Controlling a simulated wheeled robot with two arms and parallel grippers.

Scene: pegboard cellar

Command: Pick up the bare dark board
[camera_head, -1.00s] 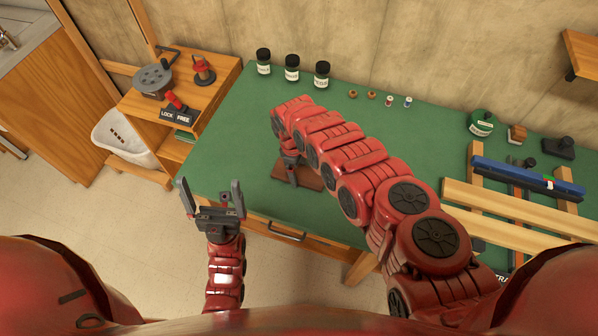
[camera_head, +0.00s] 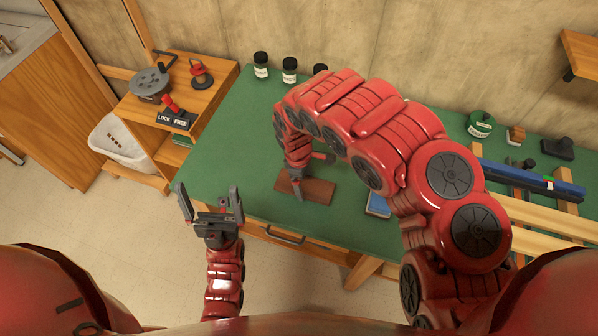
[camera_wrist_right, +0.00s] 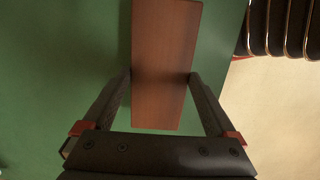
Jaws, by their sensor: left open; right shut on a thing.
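The bare dark board (camera_head: 318,190), a flat reddish-brown rectangle, is over the green bench top near its front edge. My right gripper (camera_head: 298,192) reaches down to it from above, and my forearm hides little of the board. In the right wrist view the board (camera_wrist_right: 165,50) runs lengthwise between the two fingers of the right gripper (camera_wrist_right: 161,76), which are shut on its long edges. I cannot tell whether the board is clear of the bench. My left gripper (camera_head: 210,202) is open and empty, with fingers up, in front of the bench's left end.
The green bench top (camera_head: 235,150) is clear left of the board. A blue flat item (camera_head: 378,204) lies to its right. Dark jars (camera_head: 289,70) stand at the back. A wooden side shelf (camera_head: 212,90) is at left; a rack with a blue bar (camera_head: 530,178) is at right.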

